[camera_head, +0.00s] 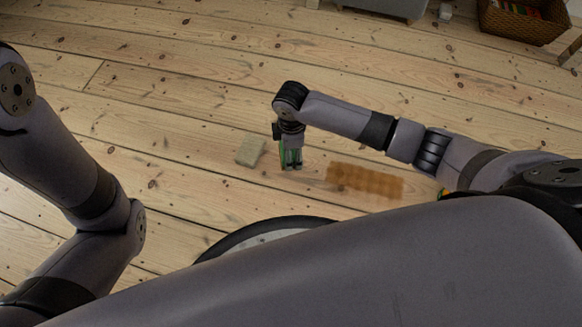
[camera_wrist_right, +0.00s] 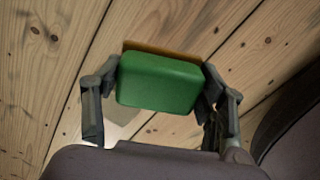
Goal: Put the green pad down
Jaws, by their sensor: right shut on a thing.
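The green pad (camera_wrist_right: 158,82) is a rounded block held between the two fingers of my right gripper (camera_wrist_right: 160,85) in the right wrist view. A brown strip shows along its far edge; I cannot tell whether it is part of the pad. In the head view, my right gripper (camera_head: 291,164) points down at the floor near the middle, with a little green of the pad (camera_head: 285,155) showing between its fingers. I cannot tell whether the pad touches the floorboards. My left arm enters at the left, but its gripper is out of view.
A pale beige block (camera_head: 250,151) lies on the floor just left of my right gripper. A flat orange-brown patterned thing (camera_head: 364,181) lies to its right. A wicker basket (camera_head: 522,20) and a grey piece of furniture (camera_head: 388,8) stand far back. The floorboards beyond the gripper are clear.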

